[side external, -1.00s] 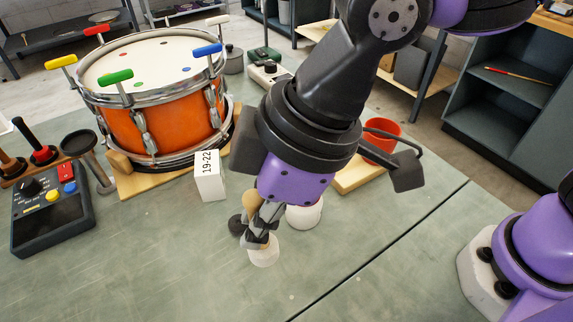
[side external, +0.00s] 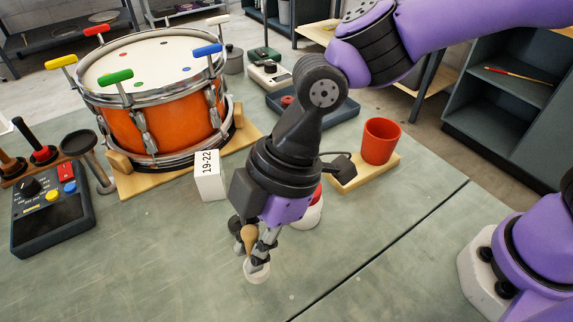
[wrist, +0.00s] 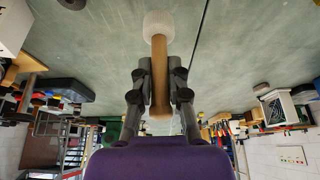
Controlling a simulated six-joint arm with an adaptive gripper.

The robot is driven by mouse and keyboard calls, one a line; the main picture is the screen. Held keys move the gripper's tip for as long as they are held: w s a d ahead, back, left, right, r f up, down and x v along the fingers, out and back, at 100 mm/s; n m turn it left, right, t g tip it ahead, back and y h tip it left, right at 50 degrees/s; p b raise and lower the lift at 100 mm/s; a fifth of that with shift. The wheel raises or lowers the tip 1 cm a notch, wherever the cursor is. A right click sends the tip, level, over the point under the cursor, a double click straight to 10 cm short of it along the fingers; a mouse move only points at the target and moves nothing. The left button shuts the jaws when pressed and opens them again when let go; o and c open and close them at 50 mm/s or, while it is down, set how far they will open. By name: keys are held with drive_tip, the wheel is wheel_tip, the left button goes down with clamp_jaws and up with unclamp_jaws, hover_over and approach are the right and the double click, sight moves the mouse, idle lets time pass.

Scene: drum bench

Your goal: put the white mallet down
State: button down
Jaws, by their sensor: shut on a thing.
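The white mallet has a white head (side external: 257,271) and a tan wooden handle (side external: 249,238). My gripper (side external: 258,248) is shut on the handle, with the head pointing down at the green bench top. I cannot tell whether the head touches the bench. In the wrist view the white head (wrist: 158,23) lies beyond the fingertips, and the handle (wrist: 160,72) runs between the two fingers of my gripper (wrist: 160,82).
A white container with red on it (side external: 310,214) stands close behind my gripper. A red cup (side external: 380,141) stands on a wooden board behind. The front bench is clear.

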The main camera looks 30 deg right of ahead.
drive_tip(key=shift+f, duration=1.9)
drive_tip(key=shift+f, duration=0.1)
drive_tip(key=c, duration=0.9)
unclamp_jaws()
drive_tip(key=shift+o, duration=0.2)
drive_tip(key=shift+d+r, duration=0.1)
drive_tip(key=shift+r, duration=0.25)
drive_tip(key=d+v, duration=0.1)
drive_tip(key=v, duration=1.1)
drive_tip(key=s+d+m+t+h, duration=0.1)
drive_tip(key=d+m+t+h, duration=0.3)
drive_tip(key=d+m, duration=1.4)
drive_tip(key=d+t, duration=0.1)
drive_tip(key=d, duration=0.5)
drive_tip(key=shift+s+r+t+h, duration=0.15)
drive_tip(key=shift+r+t+h, duration=0.15)
drive_tip(key=shift+r, duration=0.1)
